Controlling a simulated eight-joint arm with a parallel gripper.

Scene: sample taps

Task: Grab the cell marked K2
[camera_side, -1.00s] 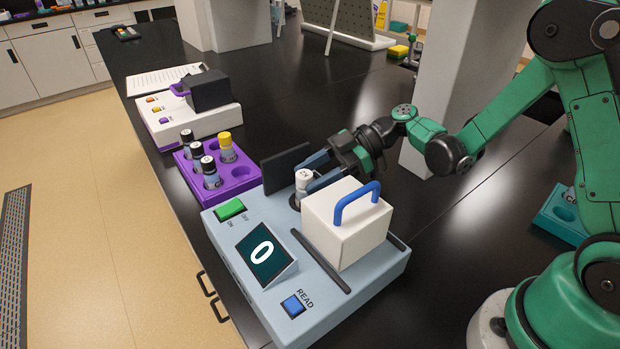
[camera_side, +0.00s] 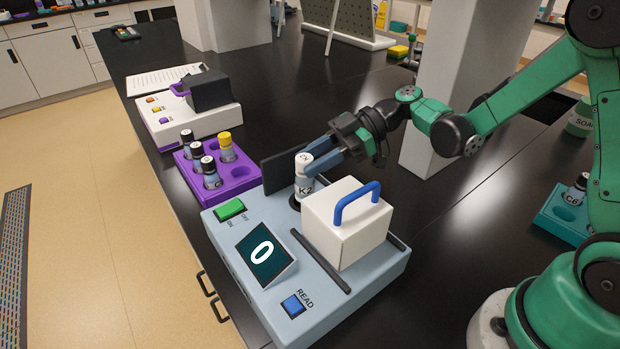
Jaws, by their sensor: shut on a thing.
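The cell marked K2 (camera_side: 304,189) is a small white-capped vial with a pale label. It stands upright at the back of the light blue reader (camera_side: 340,298), beside the white block with a blue handle. My gripper (camera_side: 308,160) comes in from the right and is shut on the cell near its cap. The K2 label shows below the fingers. The cell's lower end is close to the reader's dark opening; I cannot tell whether it is still partly inside.
A white block with a blue handle (camera_side: 347,225) sits on the reader. A dark upright panel (camera_side: 275,172) stands behind the cell. A purple rack (camera_side: 240,178) holds several vials at left. A teal rack (camera_side: 562,222) with a vial marked C6 (camera_side: 574,194) is at right.

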